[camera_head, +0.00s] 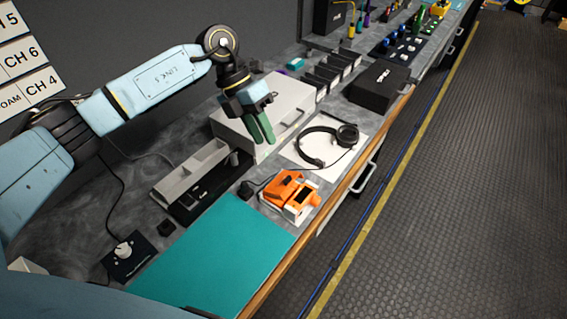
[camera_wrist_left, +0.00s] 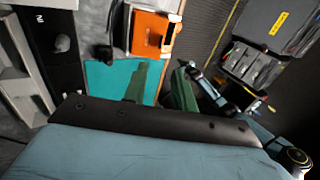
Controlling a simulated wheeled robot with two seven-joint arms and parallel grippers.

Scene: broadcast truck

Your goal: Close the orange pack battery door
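The orange pack (camera_head: 284,187) lies on the desk beside the teal mat, with an orange and white part (camera_head: 302,201) at its right side. I cannot tell for sure which part is the battery door or how far it stands open. In the left wrist view the orange pack (camera_wrist_left: 152,33) is at the top, partly cut off, with a dark recess and white edges. My left gripper (camera_head: 259,128) has green fingers and hangs above the desk by the grey box, beyond the pack. Its fingers (camera_wrist_left: 160,88) are apart, with nothing between them. My right gripper is not seen.
The teal mat (camera_head: 212,262) is in front and clear. Black headphones (camera_head: 328,144) lie on a white sheet behind the pack. A grey box (camera_head: 283,98) stands under my left gripper, and a black tray (camera_head: 209,189) is left of the pack. A wooden edge (camera_head: 334,191) borders the desk.

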